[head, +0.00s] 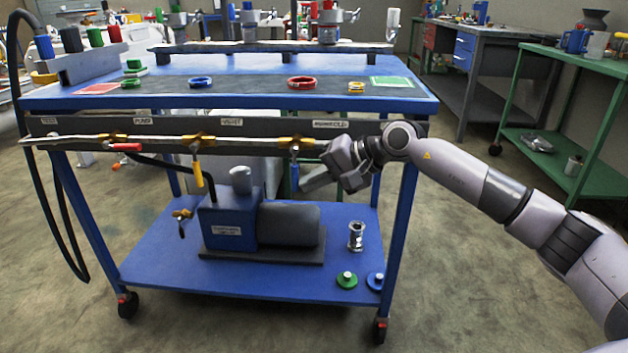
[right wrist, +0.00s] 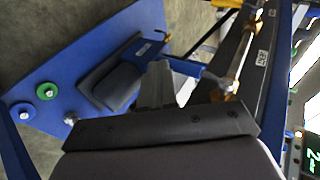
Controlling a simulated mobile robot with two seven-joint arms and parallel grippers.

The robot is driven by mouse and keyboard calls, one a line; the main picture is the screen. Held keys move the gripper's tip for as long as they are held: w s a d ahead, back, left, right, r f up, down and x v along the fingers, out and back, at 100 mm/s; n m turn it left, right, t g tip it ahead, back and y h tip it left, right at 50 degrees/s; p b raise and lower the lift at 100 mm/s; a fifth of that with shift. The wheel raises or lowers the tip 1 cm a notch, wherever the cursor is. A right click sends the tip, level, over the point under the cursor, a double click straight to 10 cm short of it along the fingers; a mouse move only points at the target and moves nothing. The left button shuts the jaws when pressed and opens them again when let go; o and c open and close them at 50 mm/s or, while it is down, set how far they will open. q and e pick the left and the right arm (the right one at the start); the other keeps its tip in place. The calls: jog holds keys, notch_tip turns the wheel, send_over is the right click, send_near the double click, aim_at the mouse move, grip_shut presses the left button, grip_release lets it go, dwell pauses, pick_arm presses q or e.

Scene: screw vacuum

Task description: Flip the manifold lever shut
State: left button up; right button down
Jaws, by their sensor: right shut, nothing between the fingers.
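The manifold lever (head: 294,172) is blue and hangs down from a brass valve (head: 295,143) on the pipe, below the right-hand label. In the right wrist view the blue lever (right wrist: 187,67) runs from the brass valve towards my fingers. My right gripper (head: 304,186) is shut and empty, with its fingertips close to the lever's lower end; I cannot tell whether they touch. Its fingers (right wrist: 158,82) also show in the right wrist view. My left gripper is not in view.
A red lever (head: 127,147) lies along the pipe and a yellow lever (head: 197,171) hangs down, both left of the blue one. The pump (head: 288,225) stands on the cart's lower shelf (head: 165,265), below the gripper. The blue cart leg (head: 400,220) stands to the right.

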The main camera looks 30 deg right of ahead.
jog(key=shift+f, duration=0.1)
pick_arm(q)
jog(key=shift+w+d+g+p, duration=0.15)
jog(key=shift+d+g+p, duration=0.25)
jog(key=shift+p, duration=0.45)
pick_arm(e)
jog(key=v, duration=0.7)
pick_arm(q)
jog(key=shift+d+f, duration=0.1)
